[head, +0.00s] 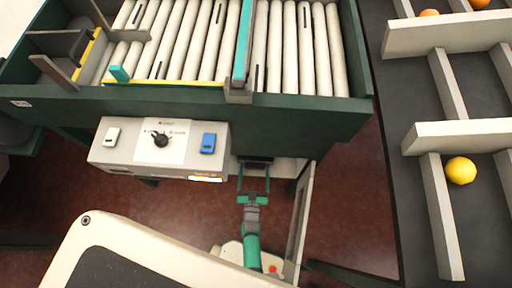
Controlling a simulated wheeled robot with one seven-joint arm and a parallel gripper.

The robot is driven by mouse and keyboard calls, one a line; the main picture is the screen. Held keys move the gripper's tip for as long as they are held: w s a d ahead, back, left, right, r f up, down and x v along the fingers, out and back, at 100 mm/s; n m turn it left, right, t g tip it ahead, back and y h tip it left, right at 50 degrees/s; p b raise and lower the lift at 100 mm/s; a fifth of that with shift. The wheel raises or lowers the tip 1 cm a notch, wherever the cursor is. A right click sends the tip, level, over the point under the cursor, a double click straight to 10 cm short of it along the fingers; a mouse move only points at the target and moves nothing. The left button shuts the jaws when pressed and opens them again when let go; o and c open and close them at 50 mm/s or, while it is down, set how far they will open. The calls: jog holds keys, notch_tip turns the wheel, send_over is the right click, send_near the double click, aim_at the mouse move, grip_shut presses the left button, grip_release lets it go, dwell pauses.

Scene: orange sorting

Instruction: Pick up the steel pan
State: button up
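I cannot make out a steel pan for certain in the head view. My gripper (254,170) is below the roller table's front edge, just right of the control box. Its two green-edged fingers stand apart, with a gap between them. A dark bar (258,161) shows at the fingertips; I cannot tell whether they touch it. A pale grey surface (284,167) lies beside the fingertips, partly under the table; what it belongs to is unclear.
The roller table (300,112) spans the top. A control box (108,154) with a black knob and blue switch hangs at its front. A thin upright panel (299,222) stands close right of my arm. Right, a dark divided conveyor (404,200) holds a yellow fruit (460,170).

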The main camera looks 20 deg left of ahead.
jog(key=c, duration=1)
jog(key=shift+c, duration=0.2)
jog(key=shift+r, duration=0.15)
